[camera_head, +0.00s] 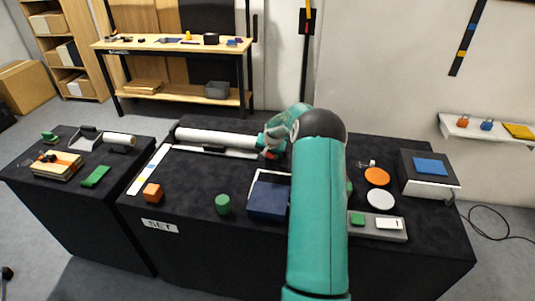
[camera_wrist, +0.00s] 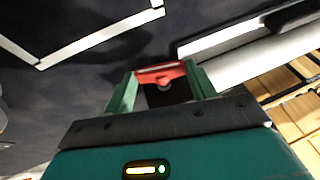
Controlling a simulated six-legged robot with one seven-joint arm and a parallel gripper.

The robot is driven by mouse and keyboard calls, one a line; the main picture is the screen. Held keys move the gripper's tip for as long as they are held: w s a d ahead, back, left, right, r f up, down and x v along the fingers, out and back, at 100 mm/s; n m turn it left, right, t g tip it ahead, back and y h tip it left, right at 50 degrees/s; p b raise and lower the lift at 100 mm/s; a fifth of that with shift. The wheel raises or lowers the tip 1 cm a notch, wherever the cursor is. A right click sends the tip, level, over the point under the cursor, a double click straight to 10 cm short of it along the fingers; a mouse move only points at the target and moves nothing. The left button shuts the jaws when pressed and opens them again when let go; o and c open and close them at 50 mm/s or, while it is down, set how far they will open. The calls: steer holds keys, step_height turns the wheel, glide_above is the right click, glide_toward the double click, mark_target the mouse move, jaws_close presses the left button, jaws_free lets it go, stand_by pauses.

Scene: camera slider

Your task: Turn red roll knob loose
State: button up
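The red roll knob (camera_wrist: 160,72) shows in the wrist view as a short red bar with a small grey part below its middle. My gripper (camera_wrist: 162,78) has one green finger at each end of this bar, and both fingertips appear to touch it. In the head view, my gripper (camera_head: 269,149) is at the right end of the white roll (camera_head: 217,138), at the back of the middle black table. A little red shows there; my arm hides part of that area.
Orange (camera_head: 377,176) and white discs (camera_head: 380,198) lie to the right, near a grey box (camera_head: 428,175). A wooden workbench (camera_head: 175,46) stands behind.

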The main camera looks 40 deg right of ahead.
steer(key=shift+w+a+g+h, duration=0.2)
steer(key=shift+g+h, duration=0.1)
steer(key=shift+g, duration=0.1)
steer(key=shift+n+g+h, duration=0.3)
steer(key=shift+g+h, duration=0.2)
steer(key=shift+g, duration=0.2)
steer(key=o, duration=1)
steer(key=shift+r, duration=0.1)
steer(key=v, duration=1.3)
steer(key=shift+a+r, duration=0.15)
steer(key=shift+r, duration=0.15)
steer(key=shift+r, duration=0.1)
